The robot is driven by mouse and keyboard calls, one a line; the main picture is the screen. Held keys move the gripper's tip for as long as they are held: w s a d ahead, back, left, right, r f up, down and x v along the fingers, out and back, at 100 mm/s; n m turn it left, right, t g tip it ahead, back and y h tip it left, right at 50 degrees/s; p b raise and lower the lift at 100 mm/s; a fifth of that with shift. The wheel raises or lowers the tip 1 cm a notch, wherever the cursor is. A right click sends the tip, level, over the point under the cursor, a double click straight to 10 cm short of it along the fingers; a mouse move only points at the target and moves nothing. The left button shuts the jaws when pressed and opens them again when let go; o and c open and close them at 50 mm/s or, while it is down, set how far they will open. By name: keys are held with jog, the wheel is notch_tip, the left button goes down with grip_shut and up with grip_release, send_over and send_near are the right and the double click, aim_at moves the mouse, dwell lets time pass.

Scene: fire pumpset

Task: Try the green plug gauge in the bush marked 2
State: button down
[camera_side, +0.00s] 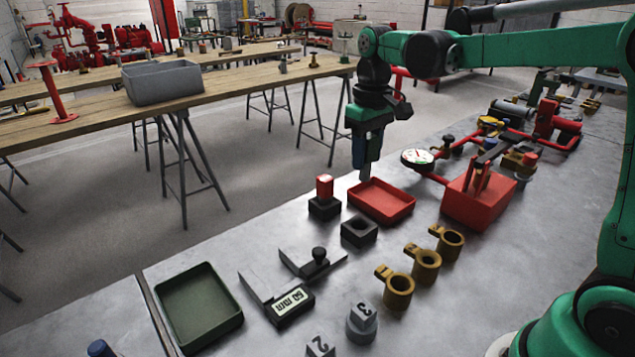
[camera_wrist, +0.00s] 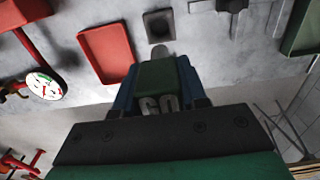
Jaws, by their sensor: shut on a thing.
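My gripper (camera_side: 362,152) is shut on the green plug gauge (camera_wrist: 158,76), with blue fingers on either side of it. The gauge reads GO in the wrist view, and its grey tip (camera_side: 365,172) points down. It hangs above the far edge of the steel bench, behind the red tray. Three brass bushes with tabs stand in a row on the bench: a near one (camera_side: 398,291), a middle one (camera_side: 425,267) and a far one (camera_side: 449,244). Their tab marks are too small to read surely. The bushes are not in the wrist view.
A black block with an empty socket (camera_side: 359,232) stands near the red tray (camera_side: 381,202). A red-topped gauge (camera_side: 324,188) stands in another block.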

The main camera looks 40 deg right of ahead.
notch_tip(320, 180, up, 7)
jog(key=shift+f, duration=0.15)
jog(key=shift+s+d, duration=0.15)
jog(key=shift+s, duration=0.25)
jog(key=s+d+f, duration=0.1)
jog(key=s+f, duration=0.9)
jog(key=s, duration=0.3)
jog(key=shift+s+f, duration=0.15)
jog(key=shift+f, duration=0.15)
jog(key=shift+d+f, duration=0.1)
jog(key=shift+f, duration=0.05)
jog(key=shift+f, duration=2.05)
jog(key=shift+f, duration=0.65)
jog(key=shift+r, duration=0.2)
jog(key=shift+r, duration=1.6)
